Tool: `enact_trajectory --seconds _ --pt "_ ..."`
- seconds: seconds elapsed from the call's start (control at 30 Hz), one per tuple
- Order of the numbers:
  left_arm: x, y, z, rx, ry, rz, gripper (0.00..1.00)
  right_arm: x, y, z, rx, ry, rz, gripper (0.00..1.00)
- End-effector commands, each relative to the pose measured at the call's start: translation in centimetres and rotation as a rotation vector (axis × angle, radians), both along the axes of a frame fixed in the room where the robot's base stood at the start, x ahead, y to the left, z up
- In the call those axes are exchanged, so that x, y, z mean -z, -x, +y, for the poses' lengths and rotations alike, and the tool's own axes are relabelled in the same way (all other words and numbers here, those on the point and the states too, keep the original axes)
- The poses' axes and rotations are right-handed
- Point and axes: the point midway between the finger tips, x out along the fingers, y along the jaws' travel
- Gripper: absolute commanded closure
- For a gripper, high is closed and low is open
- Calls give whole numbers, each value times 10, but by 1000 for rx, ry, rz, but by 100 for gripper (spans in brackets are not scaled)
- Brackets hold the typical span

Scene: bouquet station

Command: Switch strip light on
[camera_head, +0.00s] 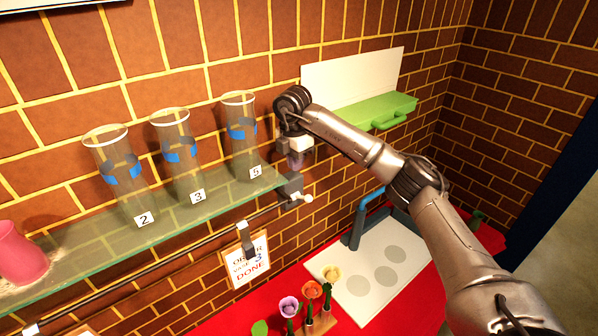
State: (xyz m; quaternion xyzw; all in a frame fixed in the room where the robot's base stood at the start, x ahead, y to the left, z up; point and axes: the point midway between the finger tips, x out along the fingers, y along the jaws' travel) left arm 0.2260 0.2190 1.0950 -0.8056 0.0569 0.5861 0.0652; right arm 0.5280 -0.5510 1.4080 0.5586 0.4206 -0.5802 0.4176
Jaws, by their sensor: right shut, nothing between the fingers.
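My right arm comes in from the lower right and reaches to the wall. Its gripper (296,160) points down at the right end of the glass shelf (100,240), just above a dark grey block (290,188). The gripper is shut and empty. Whether it touches the block cannot be told. A thin dark rod (170,255) runs below the shelf, and a small pale knob (307,198) sticks out at its right end. Which part is the strip light or its switch is not clear. My left gripper is not in view.
Glass cylinders (120,175) numbered 2, 3 and 5 stand on the shelf, the last close to my gripper. A pink vase (20,255) stands at left. A green tray (375,113) is on the wall. Flowers (310,291) and a white board (370,270) are below on red.

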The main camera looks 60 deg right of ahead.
Motion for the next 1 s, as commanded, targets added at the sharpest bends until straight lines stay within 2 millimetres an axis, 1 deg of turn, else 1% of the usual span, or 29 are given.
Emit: enact_trajectory --seconds 0.03,0.07,0.3,0.47,0.5,0.6,0.8,1.0 --pt "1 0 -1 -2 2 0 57 10 1 0 0 1 4 100" --pt "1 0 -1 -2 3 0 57 14 1 0 0 0 3 100" --pt "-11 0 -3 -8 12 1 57 58 3 -1 -1 0 5 100" --pt "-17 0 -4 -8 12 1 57 85 3 -1 0 0 3 100" --pt "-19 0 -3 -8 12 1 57 89 4 -4 2 1 3 100" --pt "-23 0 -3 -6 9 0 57 98 8 -13 2 1 2 100" --pt "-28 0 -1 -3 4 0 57 111 12 -23 1 0 0 100" --pt "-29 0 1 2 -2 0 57 116 13 -26 -1 0 0 100"
